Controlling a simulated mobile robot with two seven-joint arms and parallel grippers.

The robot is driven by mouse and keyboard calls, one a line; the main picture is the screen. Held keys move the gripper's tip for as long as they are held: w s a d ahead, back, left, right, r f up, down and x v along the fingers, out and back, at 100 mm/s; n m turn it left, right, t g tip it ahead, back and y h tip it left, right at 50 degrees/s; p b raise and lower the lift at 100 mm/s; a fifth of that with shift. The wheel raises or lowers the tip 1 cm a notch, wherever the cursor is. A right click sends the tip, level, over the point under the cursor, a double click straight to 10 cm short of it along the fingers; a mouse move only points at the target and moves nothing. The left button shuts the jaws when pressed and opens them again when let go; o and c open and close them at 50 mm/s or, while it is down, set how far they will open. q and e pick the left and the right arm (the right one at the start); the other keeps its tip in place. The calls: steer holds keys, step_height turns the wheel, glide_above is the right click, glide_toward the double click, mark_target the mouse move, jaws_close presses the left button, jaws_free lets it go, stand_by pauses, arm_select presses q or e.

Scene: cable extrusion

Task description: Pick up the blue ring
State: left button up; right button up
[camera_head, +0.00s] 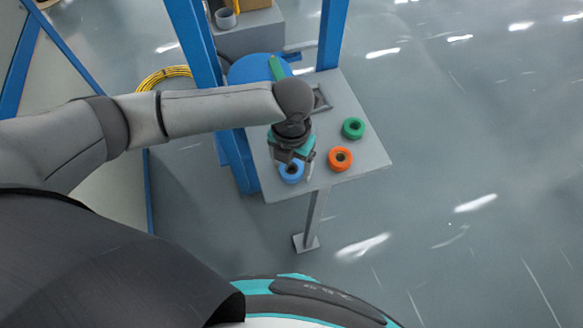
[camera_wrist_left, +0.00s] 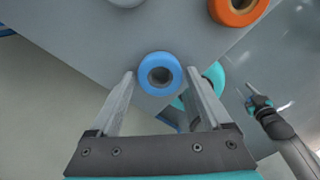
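The blue ring (camera_head: 291,172) lies flat near the front left edge of the grey table (camera_head: 365,163). My left gripper (camera_head: 294,171) points down over it and partly hides it in the head view. In the left wrist view the blue ring (camera_wrist_left: 160,74) appears between the tips of the two open fingers, with a gap on each side. The fingers do not grip it; their exact height over the table is hard to tell. What looks like my right gripper (camera_wrist_left: 258,100) is small at the right of the left wrist view, away from the table; its fingers are unclear.
An orange ring (camera_head: 341,158) lies to the right of the blue one, and a green ring (camera_head: 353,128) lies farther back. Blue posts (camera_head: 333,35) and a round blue part (camera_head: 250,68) stand behind. A yellow cable coil (camera_head: 163,76) lies at the back left.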

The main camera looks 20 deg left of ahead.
arm_select(q)
steer(key=c, duration=1.1)
steer(key=shift+o, duration=0.2)
